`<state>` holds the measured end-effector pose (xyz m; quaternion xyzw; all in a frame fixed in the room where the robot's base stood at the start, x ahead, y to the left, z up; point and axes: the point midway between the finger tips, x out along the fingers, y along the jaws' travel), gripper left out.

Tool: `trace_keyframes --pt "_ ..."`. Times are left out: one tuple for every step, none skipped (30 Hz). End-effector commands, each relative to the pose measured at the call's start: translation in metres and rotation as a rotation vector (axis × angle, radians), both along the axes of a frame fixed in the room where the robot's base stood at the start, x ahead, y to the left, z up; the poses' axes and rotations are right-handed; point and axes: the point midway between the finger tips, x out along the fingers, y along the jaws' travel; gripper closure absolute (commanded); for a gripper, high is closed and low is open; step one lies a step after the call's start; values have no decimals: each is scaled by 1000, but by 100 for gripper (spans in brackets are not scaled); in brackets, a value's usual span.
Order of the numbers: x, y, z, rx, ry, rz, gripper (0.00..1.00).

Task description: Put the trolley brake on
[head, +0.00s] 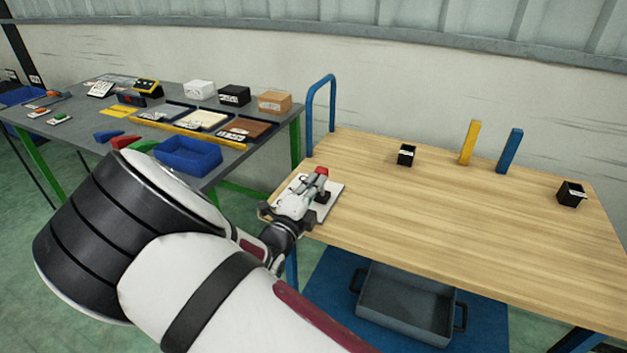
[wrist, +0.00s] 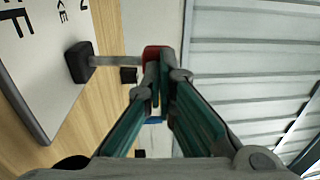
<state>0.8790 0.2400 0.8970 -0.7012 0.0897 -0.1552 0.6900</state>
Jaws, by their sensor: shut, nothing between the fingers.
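The trolley (head: 450,220) has a pale wooden top and a blue tube handle. Its brake is a lever on a white plate (head: 331,207) at the top's left corner. The lever's red knob (head: 321,171) shows just beyond my gripper (head: 308,187). In the wrist view, the black pivot block (wrist: 80,62) sits on the plate with partly visible black letters. A grey lever arm (wrist: 115,61) runs from it to the red knob (wrist: 153,50). My gripper (wrist: 160,75) is shut, with its fingertips at the knob; I cannot tell whether they touch. Fingers hide part of the knob.
Two small black boxes (head: 406,155) (head: 571,194), a yellow post (head: 469,143) and a blue post (head: 509,151) stand on the trolley. A grey bin (head: 405,306) is below. A cluttered grey table (head: 70,128) stands left. The trolley top's middle is clear.

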Motion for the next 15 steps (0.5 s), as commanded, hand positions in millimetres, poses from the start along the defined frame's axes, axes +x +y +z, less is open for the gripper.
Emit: trace_keyframes --pt "0 -2 6 8 16 -3 100" --pt "1 -2 6 13 28 -3 100" --pt "3 -2 7 18 45 -2 100" --pt "4 -2 8 22 58 -1 100" --pt "5 -3 8 27 72 -2 100" --pt "6 -4 10 35 90 -2 100" --pt "7 -4 11 42 106 -2 100" --pt "9 -5 12 47 121 -3 100" --pt "11 -6 13 56 144 -4 100" --pt "12 -6 14 62 162 -3 100" --pt "14 -7 15 70 180 -3 100" --pt "16 -8 16 80 207 -3 100" --pt "18 -8 16 87 229 -2 100" --pt "20 -9 18 96 249 -2 100" --pt "23 -10 19 107 278 -2 100"
